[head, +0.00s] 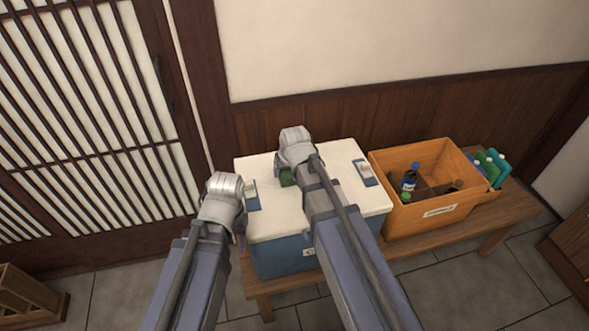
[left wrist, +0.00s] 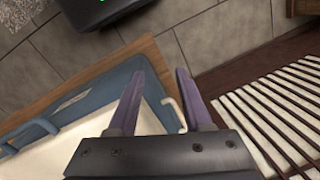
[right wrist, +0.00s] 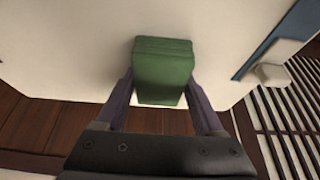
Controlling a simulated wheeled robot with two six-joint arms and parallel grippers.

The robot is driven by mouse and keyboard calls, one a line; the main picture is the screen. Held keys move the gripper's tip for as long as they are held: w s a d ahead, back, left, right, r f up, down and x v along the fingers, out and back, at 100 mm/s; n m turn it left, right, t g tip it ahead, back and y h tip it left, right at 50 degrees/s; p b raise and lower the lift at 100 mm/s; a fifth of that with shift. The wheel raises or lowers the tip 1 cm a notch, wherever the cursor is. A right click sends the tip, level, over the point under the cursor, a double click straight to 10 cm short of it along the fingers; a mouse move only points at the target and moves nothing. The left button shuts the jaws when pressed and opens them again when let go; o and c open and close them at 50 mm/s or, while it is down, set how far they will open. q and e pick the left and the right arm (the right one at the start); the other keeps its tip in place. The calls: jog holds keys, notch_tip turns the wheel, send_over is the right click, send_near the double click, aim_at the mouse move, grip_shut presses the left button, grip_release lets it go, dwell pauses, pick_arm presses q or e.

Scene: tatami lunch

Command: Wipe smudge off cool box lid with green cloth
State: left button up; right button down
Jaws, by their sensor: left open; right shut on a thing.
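The cool box has a white lid (head: 345,170) and a blue body (head: 285,257), and it stands on a wooden bench. My right gripper (right wrist: 160,100) is shut on the folded green cloth (right wrist: 163,68), over the lid. In the head view only a bit of the cloth (head: 286,178) shows under my right wrist. I cannot tell if the cloth touches the lid. My left gripper (left wrist: 160,98) is open and empty at the lid's left edge, near a latch. No smudge shows on the visible lid; part of the lid is hidden by my right arm.
An orange crate (head: 400,161) with bottles stands right of the cool box on the bench (head: 513,213). Several green and blue bottles (head: 490,165) stand at its right. A slatted door (head: 90,120) is at the left and a panelled wall behind.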

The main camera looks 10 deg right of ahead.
aim_at(273, 176)
jog(key=shift+a, duration=0.4)
jog(key=shift+a, duration=0.1)
jog(key=shift+a+r, duration=0.15)
jog(key=shift+a, duration=1.45)
jog(key=shift+r, duration=0.1)
notch_tip(273, 176, up, 6)
jog(key=p, duration=0.6)
jog(key=shift+r+p, duration=1.4)
jog(key=shift+p, duration=0.25)
